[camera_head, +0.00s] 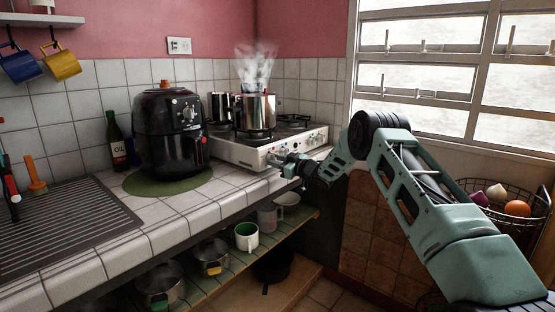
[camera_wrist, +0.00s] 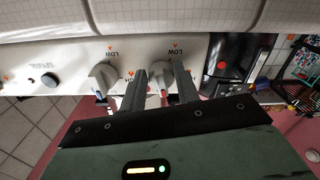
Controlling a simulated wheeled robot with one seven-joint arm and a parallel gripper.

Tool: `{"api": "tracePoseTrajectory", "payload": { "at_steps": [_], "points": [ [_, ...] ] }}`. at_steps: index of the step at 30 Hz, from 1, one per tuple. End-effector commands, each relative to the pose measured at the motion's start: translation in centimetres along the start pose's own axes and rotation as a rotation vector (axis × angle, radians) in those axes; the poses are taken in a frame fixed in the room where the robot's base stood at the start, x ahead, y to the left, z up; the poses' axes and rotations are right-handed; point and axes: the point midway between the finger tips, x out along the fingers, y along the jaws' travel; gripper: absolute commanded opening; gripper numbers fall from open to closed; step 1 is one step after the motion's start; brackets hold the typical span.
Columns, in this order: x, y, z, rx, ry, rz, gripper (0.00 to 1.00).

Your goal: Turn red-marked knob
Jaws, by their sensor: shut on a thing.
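The white cooktop (camera_head: 240,151) stands on the tiled counter with its knobs along the front panel. My gripper (camera_head: 284,161) is at that panel, near its middle. In the wrist view, my gripper (camera_wrist: 160,85) has one finger on each side of a pale knob (camera_wrist: 160,70) with a small red mark at its end, and is shut on it. The knob's lower part is partly hidden by the fingers. A second pale knob (camera_wrist: 103,76), with a bluish mark, sits to the left, free of the fingers. "LOW" labels show above both knobs.
A steaming metal pot (camera_head: 257,111) stands on the cooktop. A black air fryer (camera_head: 170,131) is on a green mat (camera_head: 140,187) to its left. A shelf below holds mugs and pots. A wire basket (camera_head: 520,224) of produce is at the right.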

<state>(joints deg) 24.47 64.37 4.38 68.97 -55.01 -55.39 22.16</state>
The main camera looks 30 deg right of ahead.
Motion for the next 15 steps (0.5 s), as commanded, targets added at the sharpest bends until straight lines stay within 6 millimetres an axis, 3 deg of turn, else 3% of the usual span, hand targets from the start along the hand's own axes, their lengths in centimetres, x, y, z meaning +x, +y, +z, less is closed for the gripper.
{"api": "tracePoseTrajectory", "payload": {
  "at_steps": [15],
  "points": [
    [-0.14,-0.09,0.23,0.209,-0.005,0.002,0.09]
  ]
}}
